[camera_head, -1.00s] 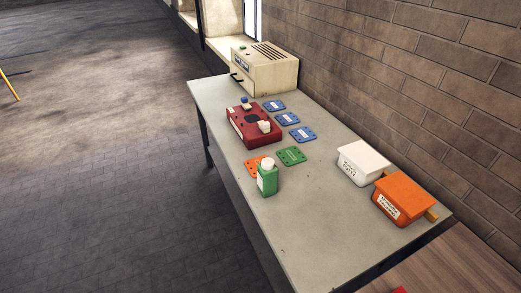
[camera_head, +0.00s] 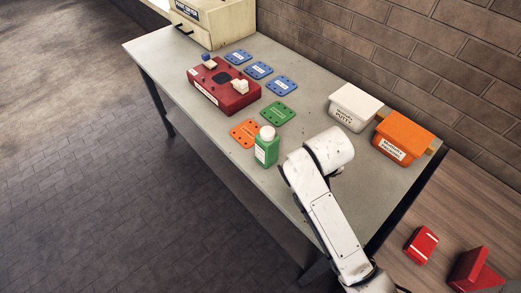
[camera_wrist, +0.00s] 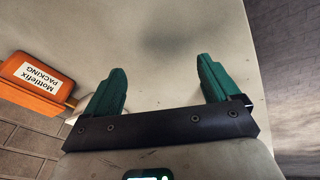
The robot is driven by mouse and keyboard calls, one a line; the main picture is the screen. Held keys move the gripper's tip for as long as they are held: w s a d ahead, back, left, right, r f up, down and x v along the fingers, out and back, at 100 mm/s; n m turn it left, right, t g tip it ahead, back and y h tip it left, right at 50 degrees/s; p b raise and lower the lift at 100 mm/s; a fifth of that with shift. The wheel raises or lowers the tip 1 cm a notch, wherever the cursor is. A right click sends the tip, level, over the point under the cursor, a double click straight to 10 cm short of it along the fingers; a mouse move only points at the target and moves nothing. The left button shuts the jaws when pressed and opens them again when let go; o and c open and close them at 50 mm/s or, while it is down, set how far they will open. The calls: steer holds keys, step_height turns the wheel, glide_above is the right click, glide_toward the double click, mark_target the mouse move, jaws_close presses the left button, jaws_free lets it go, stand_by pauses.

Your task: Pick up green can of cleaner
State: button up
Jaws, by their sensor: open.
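The green can of cleaner (camera_head: 266,151) has a white cap and a pale label. It stands upright on the grey table (camera_head: 200,120), near its front edge, in the head view. My gripper shows in the wrist view as two green fingers (camera_wrist: 160,88), spread apart with only bare tabletop between them. In the head view my white arm reaches over the table just right of the can, and the fingers are hidden there. The can is not in the wrist view.
A red box (camera_head: 226,88), an orange plate (camera_head: 245,134), a green plate (camera_head: 278,113) and several blue plates lie left of and behind the can. A white putty tub (camera_head: 354,106) and an orange packing tub (camera_head: 402,138) stand to the right. A cream cabinet (camera_head: 216,24) stands at the far end.

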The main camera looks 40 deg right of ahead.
steer(key=w+d+r+m+h, duration=0.1)
steer(key=w+d+r+m, duration=0.4)
steer(key=w, duration=0.3)
step_height(320, 180, up, 6)
steer(key=m+g+y+b, duration=0.1)
steer(key=m+g+y, duration=0.1)
steer(key=m+y, duration=0.35)
glide_above(267, 139)
steer(key=w+d, duration=0.1)
steer(key=d, duration=0.1)
steer(key=shift+a+m+h, duration=0.15)
steer(key=shift+m+h, duration=0.7)
steer(key=shift+m, duration=0.1)
steer(key=shift+w+a+f, duration=0.1)
steer(key=shift+w+a, duration=0.05)
steer(key=shift+a, duration=0.1)
steer(key=shift+f, duration=0.4)
steer(key=f+p, duration=0.1)
steer(key=f, duration=0.4)
steer(key=f+p, duration=0.1)
steer(key=f, duration=0.3)
steer(key=shift+w+d+f, duration=0.1)
steer(key=shift+d+f, duration=0.1)
steer(key=shift+f, duration=0.2)
steer(key=c, duration=1.3)
steer(key=shift+c, duration=0.3)
steer(key=shift+r, duration=0.15)
